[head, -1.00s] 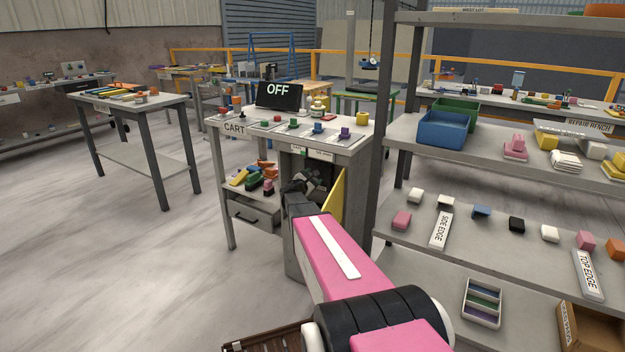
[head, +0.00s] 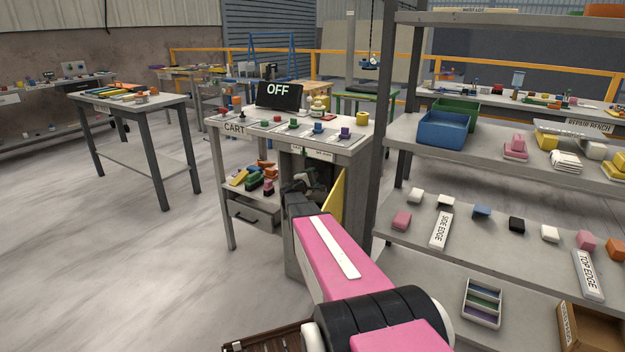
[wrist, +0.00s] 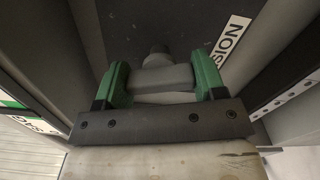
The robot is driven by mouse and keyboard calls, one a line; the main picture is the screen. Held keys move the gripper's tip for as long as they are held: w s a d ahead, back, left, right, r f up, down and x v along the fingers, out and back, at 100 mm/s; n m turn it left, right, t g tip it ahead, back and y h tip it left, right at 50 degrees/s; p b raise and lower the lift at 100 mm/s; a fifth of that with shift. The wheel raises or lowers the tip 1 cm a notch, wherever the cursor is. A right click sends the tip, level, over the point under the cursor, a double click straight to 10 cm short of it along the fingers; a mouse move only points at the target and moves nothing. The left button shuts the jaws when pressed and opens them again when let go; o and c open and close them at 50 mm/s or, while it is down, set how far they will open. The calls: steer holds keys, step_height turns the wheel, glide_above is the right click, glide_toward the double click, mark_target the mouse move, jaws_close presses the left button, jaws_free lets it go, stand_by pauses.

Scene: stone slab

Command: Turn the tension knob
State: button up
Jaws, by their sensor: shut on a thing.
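The tension knob (wrist: 165,80) is a grey bar-shaped handle on a short round stem. In the wrist view it stands out from a dark panel (wrist: 190,25) with a partly visible label ending in "SION". My gripper (wrist: 162,70) has its green fingers closed on both ends of the bar. In the head view my gripper (head: 306,184) reaches into the dark bay under the right side of the cart top (head: 262,142). There the knob cannot be made out behind my gripper and arm.
A black display (head: 278,96) reading "OFF" stands on the cart among several coloured knobs. A yellow panel (head: 338,195) stands at the bay's right side. A loaded shelf rack (head: 455,262) is close on the right. Grey walls flank my gripper closely. The floor at left is open.

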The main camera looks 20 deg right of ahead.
stand_by(0.5)
steer(key=o, duration=0.9)
steer(key=shift+s+a, duration=0.1)
steer(key=v, duration=1)
steer(key=shift+s+a, duration=0.2)
steer(key=shift+a, duration=0.05)
